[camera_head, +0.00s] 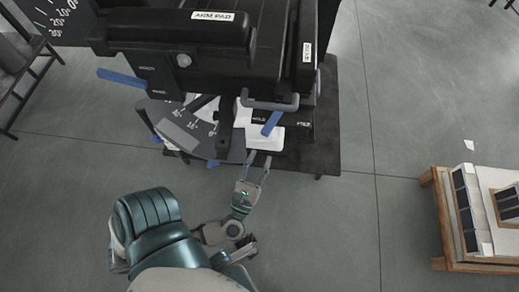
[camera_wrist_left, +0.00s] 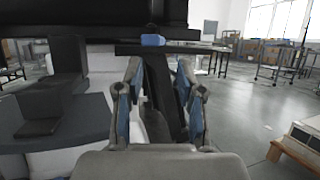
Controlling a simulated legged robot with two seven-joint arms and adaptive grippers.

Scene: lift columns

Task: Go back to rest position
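My left gripper (camera_head: 257,168) is in front of a large black machine (camera_head: 190,50) with an arm pad and a pole. Its two fingers are spread apart with nothing between them. In the left wrist view the gripper (camera_wrist_left: 162,95) also shows open, with blue finger pads facing a dark upright bar and a blue-tipped lever (camera_wrist_left: 152,40). In the head view a blue-tipped lever (camera_head: 271,123) lies just beyond the fingertips. Whether the fingers touch the machine I cannot tell.
A dark base plate (camera_head: 325,150) lies under the machine. A wooden pallet with panels (camera_head: 475,220) stands at the right. The grey floor (camera_head: 385,100) between machine and pallet is mostly clear.

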